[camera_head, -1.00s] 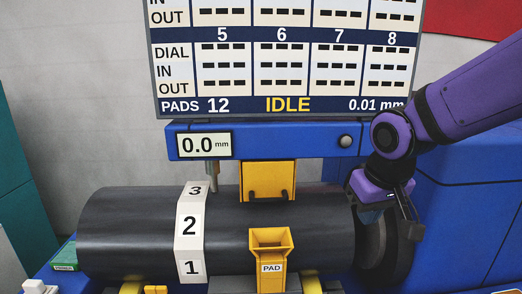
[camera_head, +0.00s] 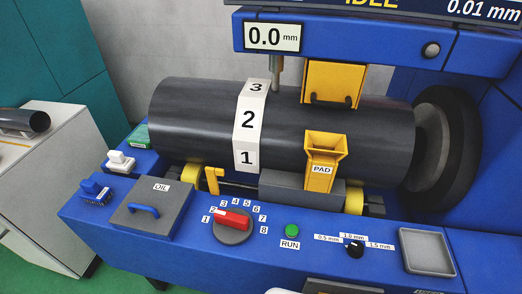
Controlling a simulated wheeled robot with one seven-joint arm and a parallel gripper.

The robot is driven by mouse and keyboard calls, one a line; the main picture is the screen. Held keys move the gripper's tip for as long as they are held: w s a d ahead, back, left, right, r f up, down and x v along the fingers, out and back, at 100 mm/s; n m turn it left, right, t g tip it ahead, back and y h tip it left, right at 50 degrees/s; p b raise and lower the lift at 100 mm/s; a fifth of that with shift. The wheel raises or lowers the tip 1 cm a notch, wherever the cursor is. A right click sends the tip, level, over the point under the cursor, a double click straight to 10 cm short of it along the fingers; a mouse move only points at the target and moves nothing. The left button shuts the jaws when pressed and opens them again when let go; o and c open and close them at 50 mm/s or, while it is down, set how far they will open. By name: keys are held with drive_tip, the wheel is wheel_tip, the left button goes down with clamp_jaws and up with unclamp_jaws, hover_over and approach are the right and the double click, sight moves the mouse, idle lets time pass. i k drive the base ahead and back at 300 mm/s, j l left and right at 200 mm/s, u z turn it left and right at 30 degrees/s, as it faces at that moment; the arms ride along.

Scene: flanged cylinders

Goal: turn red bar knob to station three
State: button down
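The red bar knob (camera_head: 233,220) sits on a round grey dial base on the sloped blue front panel. Numbers 1 to 8 form an arc around its upper side. The bar lies nearly level, and its left end is close to the label 2 (camera_head: 214,210). The label 3 (camera_head: 224,204) is just above and right of that. My gripper is not in this view, and nothing covers the knob.
A green RUN button (camera_head: 292,231) and a small black selector (camera_head: 355,250) are right of the knob. A grey OIL lid (camera_head: 150,212) with a blue handle is left. Behind are a yellow lever (camera_head: 212,181), the yellow PAD funnel (camera_head: 322,175) and the large dark cylinder (camera_head: 190,120).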

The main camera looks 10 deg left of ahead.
sight(233, 226)
drive_tip(key=k+l+u, duration=0.2)
drive_tip(key=u, duration=1.65)
